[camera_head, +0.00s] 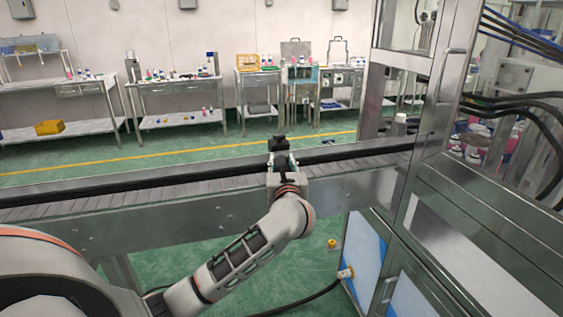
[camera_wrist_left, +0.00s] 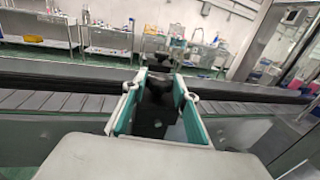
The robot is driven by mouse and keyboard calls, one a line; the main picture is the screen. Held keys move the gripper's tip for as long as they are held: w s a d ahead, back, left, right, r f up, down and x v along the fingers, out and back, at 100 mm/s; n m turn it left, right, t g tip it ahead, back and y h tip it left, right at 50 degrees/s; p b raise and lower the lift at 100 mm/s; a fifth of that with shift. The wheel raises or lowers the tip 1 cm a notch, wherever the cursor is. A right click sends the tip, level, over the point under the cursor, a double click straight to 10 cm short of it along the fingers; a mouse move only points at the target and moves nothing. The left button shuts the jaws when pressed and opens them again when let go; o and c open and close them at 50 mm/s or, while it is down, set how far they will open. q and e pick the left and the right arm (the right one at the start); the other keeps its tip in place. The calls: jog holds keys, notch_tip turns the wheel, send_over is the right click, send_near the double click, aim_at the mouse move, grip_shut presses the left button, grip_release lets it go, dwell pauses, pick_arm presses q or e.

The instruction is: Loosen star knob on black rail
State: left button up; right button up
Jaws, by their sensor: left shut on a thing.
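The black star knob (camera_head: 278,144) sits at the black rail (camera_head: 130,186) of the conveyor, near the middle of the head view. My left gripper (camera_head: 282,160) reaches it from the near side, over the conveyor belt. In the left wrist view, the gripper's teal-padded fingers (camera_wrist_left: 160,90) are on both sides of a dark part of the knob (camera_wrist_left: 158,88), shut on it. The knob's lobes are partly hidden between the fingers and are hard to make out. My right gripper is in neither view.
The grey slatted conveyor (camera_head: 200,190) runs across the view into a metal-framed machine (camera_head: 440,130) on the right, with black hoses and blue lines. Steel benches (camera_head: 180,82) with bottles stand by the far wall.

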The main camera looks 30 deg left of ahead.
pick_arm(q)
jog(key=shift+w+d+f+n+g+y, duration=0.1)
jog(key=shift+d+n+g+y, duration=0.05)
jog(key=shift+n+g+y, duration=0.55)
jog(key=shift+n+g+y+b, duration=0.5)
jog(key=shift+n+g+y, duration=0.1)
jog(key=shift+g+y, duration=0.15)
jog(key=shift+w+d+n+g+y+b, duration=0.15)
jog(key=shift+n+g+y+b, duration=0.35)
jog(key=shift+n+g+y, duration=0.3)
jog(key=shift+g, duration=0.45)
jog(key=o, duration=1.1)
